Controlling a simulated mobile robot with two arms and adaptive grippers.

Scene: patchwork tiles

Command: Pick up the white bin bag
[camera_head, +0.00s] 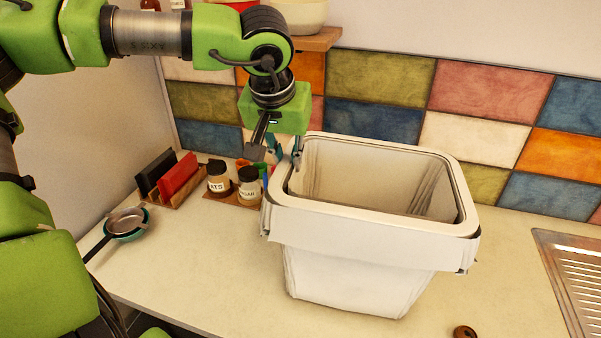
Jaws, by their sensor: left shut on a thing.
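The white bin bag (350,238) lines a white bin on the counter, its upper part folded over outside the bin's rim (395,218). The bag's inner walls show through the open top. My left gripper (278,155) points down at the bin's back left rim corner. It is shut there, with one finger by the rim. It seems to hold the bag's edge, but the contact is small and partly hidden. My right gripper does not show.
Jars (248,183) and a holder with red and black items (178,180) stand left of the bin. A small pan (125,223) lies farther left. A metal drainer (572,270) is at the right. The tiled wall is close behind; a wooden shelf (318,40) hangs above.

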